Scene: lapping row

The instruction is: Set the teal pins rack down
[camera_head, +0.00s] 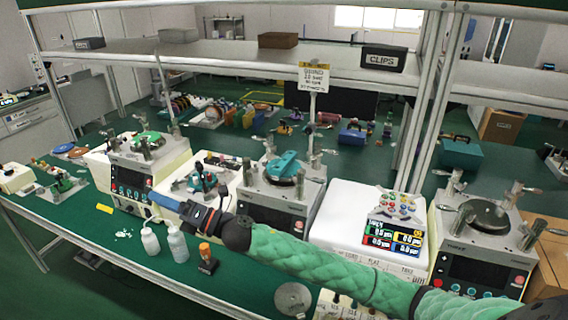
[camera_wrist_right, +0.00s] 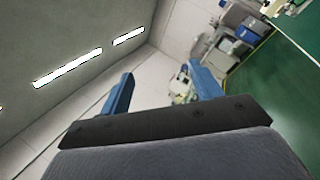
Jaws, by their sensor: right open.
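My right arm comes in from the lower right, and its gripper (camera_head: 168,204) is over the bench front, beside the left lapping machine. In the right wrist view its two blue fingers (camera_wrist_right: 158,92) stand wide apart with nothing between them. I cannot surely pick out the teal pins rack. A small teal piece with dark upright parts (camera_head: 203,182) sits on the white top just behind the gripper. A teal part (camera_head: 285,164) lies on the middle lapping machine's plate. My left gripper is not in view.
Lapping machines stand on the green bench, the left one (camera_head: 128,182) and the right one (camera_head: 484,252) among them. White bottles (camera_head: 150,240) and an orange-capped item (camera_head: 205,254) stand below my gripper. A metal shelf (camera_head: 240,57) spans the bench. The bench's front-left strip (camera_head: 75,212) is mostly free.

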